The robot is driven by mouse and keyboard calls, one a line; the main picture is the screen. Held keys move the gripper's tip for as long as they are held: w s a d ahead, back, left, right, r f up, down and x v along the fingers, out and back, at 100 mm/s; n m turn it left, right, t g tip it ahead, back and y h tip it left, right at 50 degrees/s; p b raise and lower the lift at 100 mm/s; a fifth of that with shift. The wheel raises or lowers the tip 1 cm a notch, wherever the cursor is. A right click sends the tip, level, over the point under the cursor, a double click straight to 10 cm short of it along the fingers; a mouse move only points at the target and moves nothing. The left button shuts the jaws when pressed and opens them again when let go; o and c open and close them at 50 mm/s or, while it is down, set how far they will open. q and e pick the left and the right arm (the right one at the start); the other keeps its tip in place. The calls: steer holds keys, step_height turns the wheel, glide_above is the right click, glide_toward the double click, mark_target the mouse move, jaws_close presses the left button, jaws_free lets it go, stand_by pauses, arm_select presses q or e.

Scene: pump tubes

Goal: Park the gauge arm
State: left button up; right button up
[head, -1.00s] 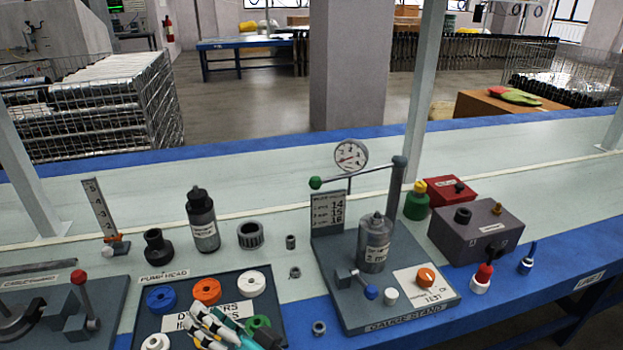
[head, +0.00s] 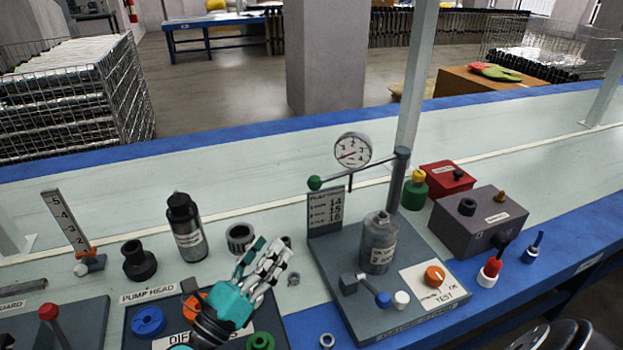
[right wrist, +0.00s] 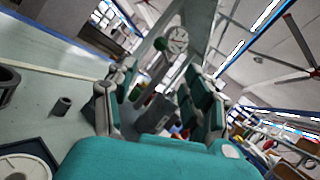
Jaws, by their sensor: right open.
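The gauge arm (head: 340,171) is a thin horizontal rod on the upright post (head: 398,180) of the gauge stand (head: 350,270). It points left from the post and ends in a green knob (head: 314,183) above the lettered plate (head: 327,211). A round dial gauge (head: 353,150) stands on the arm. My teal right gripper (head: 268,254) is open and empty, left of the stand and apart from the arm. In the right wrist view the green knob (right wrist: 160,44) and gauge (right wrist: 178,40) show beyond the spread fingers. My left gripper is not in view.
A grey cylinder (head: 378,245) stands on the gauge stand in front of the post. A black bottle (head: 186,228) and dark ring (head: 240,237) stand behind the pump head tray (head: 134,325). A purple-grey box (head: 478,220) is at right. The pale bench behind the arm is clear.

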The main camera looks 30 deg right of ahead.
mark_target(311, 189)
steer(key=p+x, duration=0.1)
steer(key=x, duration=1.5)
steer(key=shift+w+d+r+p, duration=0.1)
steer(key=shift+d+p, duration=0.15)
steer(key=shift+p, duration=0.1)
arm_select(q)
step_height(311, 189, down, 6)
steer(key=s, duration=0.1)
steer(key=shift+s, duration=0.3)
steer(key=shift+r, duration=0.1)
arm_select(e)
jaws_close()
